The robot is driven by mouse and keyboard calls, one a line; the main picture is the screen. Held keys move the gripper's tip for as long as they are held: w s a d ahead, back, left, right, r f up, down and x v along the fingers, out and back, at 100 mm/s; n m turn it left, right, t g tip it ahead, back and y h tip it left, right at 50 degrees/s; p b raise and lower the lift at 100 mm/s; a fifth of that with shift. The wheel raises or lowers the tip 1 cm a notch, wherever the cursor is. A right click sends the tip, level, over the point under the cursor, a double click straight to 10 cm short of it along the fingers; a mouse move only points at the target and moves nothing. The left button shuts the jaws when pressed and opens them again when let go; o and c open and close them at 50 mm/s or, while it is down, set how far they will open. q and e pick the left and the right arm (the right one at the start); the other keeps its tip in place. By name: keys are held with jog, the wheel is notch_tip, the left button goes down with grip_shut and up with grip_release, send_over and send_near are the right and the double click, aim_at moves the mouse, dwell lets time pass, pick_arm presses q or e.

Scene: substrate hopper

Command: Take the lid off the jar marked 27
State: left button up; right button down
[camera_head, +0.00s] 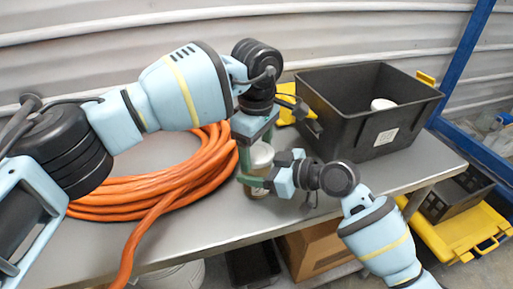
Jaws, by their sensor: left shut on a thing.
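A small jar (256,192) with a pale lid (262,154) stands on the grey bench near its front edge, between my two grippers. A marking with the number 27 cannot be read at this size. My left gripper (256,150) reaches down from above and is shut on the lid, with a green finger on the near left side. My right gripper (256,181) comes in from the right at jar height. One green finger of it crosses the front of the jar; its other finger is hidden, so its grip is unclear.
A coiled orange hose (150,190) covers the bench on the left. A black bin (345,120) with a white object (382,104) inside stands at the back right. Yellow lids or crates (455,230) and a cardboard box (312,250) are below the bench.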

pick_arm(q)
jog(key=n, duration=0.9)
jog(key=o, duration=1.1)
jog(key=shift+r, duration=2.3)
jog(key=shift+c, duration=0.5)
